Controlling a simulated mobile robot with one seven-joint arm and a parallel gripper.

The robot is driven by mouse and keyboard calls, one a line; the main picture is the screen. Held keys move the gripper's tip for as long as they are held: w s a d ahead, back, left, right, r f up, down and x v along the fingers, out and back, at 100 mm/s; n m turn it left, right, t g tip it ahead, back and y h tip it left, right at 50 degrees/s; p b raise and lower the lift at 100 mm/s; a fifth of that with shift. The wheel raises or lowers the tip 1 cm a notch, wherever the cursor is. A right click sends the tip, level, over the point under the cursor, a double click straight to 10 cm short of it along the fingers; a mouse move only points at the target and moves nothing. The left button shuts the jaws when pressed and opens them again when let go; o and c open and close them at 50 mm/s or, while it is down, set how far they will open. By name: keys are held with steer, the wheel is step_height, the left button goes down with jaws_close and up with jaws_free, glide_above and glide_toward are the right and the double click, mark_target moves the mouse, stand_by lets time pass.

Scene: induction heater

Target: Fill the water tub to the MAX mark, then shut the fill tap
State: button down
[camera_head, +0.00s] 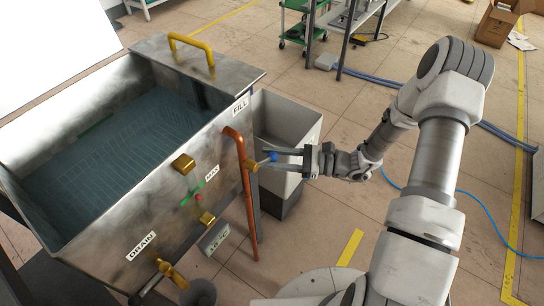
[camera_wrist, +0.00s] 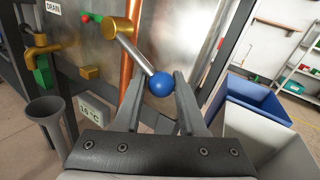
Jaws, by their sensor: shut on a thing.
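The metal water tub (camera_head: 100,215) holds dark teal water (camera_head: 120,140). On its front, a green bar (camera_head: 193,193) sits by the MAX label (camera_head: 212,172), with a red bead (camera_head: 199,197) close beside it, between two brass fittings. I cannot tell the exact level against the mark. The fill tap (camera_head: 252,165) is a brass valve on the copper pipe under the FILL label; it also shows in the wrist view (camera_wrist: 122,27). Its metal lever points out from the tub and ends in a blue knob (camera_wrist: 161,84). My gripper (camera_head: 278,157) is shut on the blue knob, one finger each side.
The brass drain tap (camera_head: 172,273) is at the tub's lower front, above a grey funnel (camera_head: 199,292). A pale bin (camera_head: 300,125) stands right of the tub, near my gripper. A temperature display (camera_head: 214,238) hangs low on the front. The floor at right is mostly open.

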steer(key=shift+r, duration=0.3)
steer(key=shift+w+d+r+n+h+p, duration=0.2)
steer(key=shift+r+n+h+p, duration=0.15)
steer(key=shift+r+n+p, duration=0.25)
steer(key=shift+w+d+r+n+h+p, duration=0.15)
steer(key=shift+r+n+h+p, duration=0.25)
steer(key=shift+n+p, duration=0.25)
steer(key=shift+w+r+n+h+p, duration=0.1)
steer(key=shift+r+n+h+p, duration=0.6)
steer(key=shift+r+n, duration=0.4)
steer(key=shift+a, duration=0.1)
steer(key=c, duration=0.5)
jaws_free()
steer(key=shift+c, duration=0.2)
steer(key=shift+f, duration=0.1)
steer(key=p+v, duration=0.3)
steer(key=v, duration=1.4)
steer(key=shift+s, duration=0.3)
